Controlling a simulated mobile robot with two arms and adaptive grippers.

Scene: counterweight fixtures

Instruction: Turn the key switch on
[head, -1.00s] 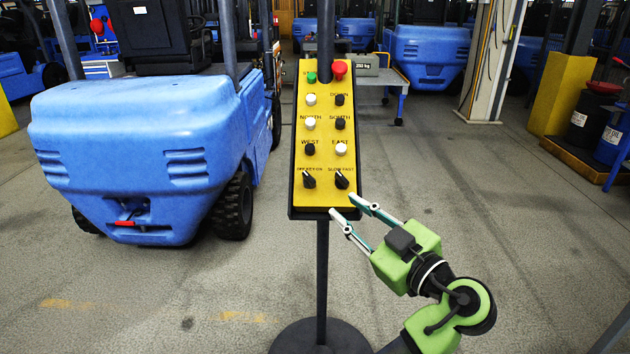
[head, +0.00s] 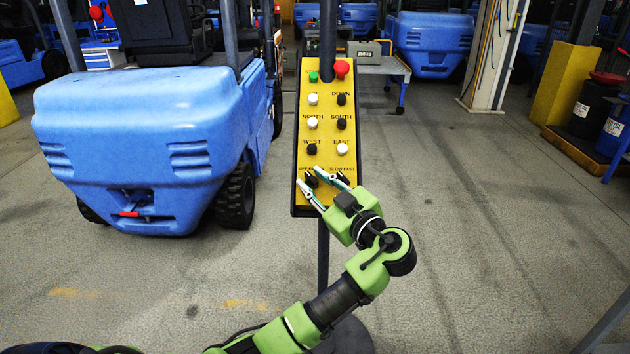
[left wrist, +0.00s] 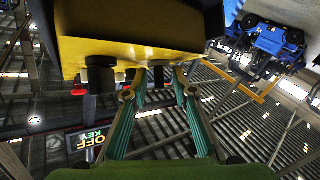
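The yellow control panel (head: 328,110) stands upright on a dark post and carries round buttons and two black rotary switches at its lower end. The key switch (head: 312,181) is the lower left one, under a label reading off, key, on; my fingers partly cover it, and its setting cannot be read. My left gripper (head: 306,177) is open, its two fingertips apart at the key switch. In the left wrist view my fingers (left wrist: 157,72) reach up to the panel's yellow face (left wrist: 140,52), with a dark knob between the tips; contact cannot be told. My right gripper is not in view.
The slow/fast switch (head: 342,178) is close to the right of the key switch, partly behind a finger. A red button (head: 341,68) is at the panel's top. A blue forklift (head: 150,140) stands close on the left.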

